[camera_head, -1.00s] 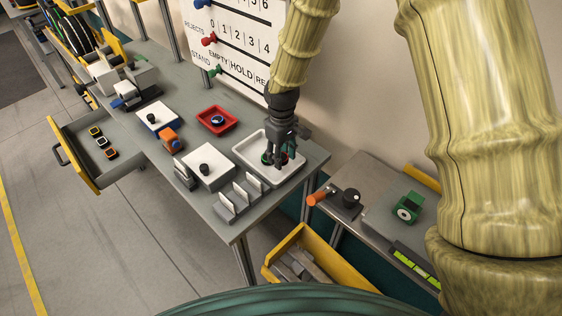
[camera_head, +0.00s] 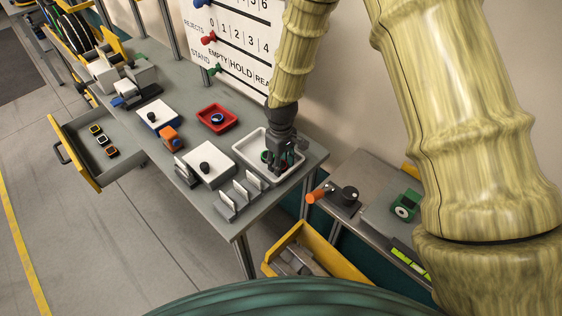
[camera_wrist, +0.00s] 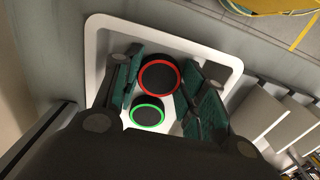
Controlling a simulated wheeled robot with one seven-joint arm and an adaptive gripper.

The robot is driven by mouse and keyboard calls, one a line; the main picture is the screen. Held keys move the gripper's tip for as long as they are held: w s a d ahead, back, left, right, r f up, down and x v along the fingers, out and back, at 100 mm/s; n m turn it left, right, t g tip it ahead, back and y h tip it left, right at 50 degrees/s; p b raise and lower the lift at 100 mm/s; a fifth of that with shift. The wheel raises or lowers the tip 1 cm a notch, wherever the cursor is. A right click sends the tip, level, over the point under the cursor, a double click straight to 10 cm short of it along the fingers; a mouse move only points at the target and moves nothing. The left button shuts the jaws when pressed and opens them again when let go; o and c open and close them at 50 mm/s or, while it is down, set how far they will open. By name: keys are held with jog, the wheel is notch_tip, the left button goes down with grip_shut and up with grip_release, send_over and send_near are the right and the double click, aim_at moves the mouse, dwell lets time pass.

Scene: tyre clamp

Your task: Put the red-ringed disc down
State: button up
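The red-ringed disc (camera_wrist: 159,77) is dark with a red rim. In the wrist view it sits between the two fingers of my gripper (camera_wrist: 161,84), which close in on its left and right sides. A green-ringed disc (camera_wrist: 147,115) lies beside it, nearer my palm, in the white tray (camera_wrist: 222,62). In the head view my gripper (camera_head: 276,166) reaches down into the white tray (camera_head: 243,151) at the table's right end, and its fingers hide most of the red-ringed disc. Any small gap between the disc and the tray floor cannot be made out.
A white block with a black knob (camera_head: 208,168) and a grey slotted rack (camera_head: 240,195) stand left of the tray. A red tray (camera_head: 217,118) with a blue-ringed disc is behind. An open drawer (camera_head: 98,150) juts out left. The wall board (camera_head: 233,40) rises behind.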

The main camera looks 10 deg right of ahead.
jog(key=o, duration=0.4)
jog(key=shift+r+b, duration=1.95)
jog(key=shift+r, duration=4.25)
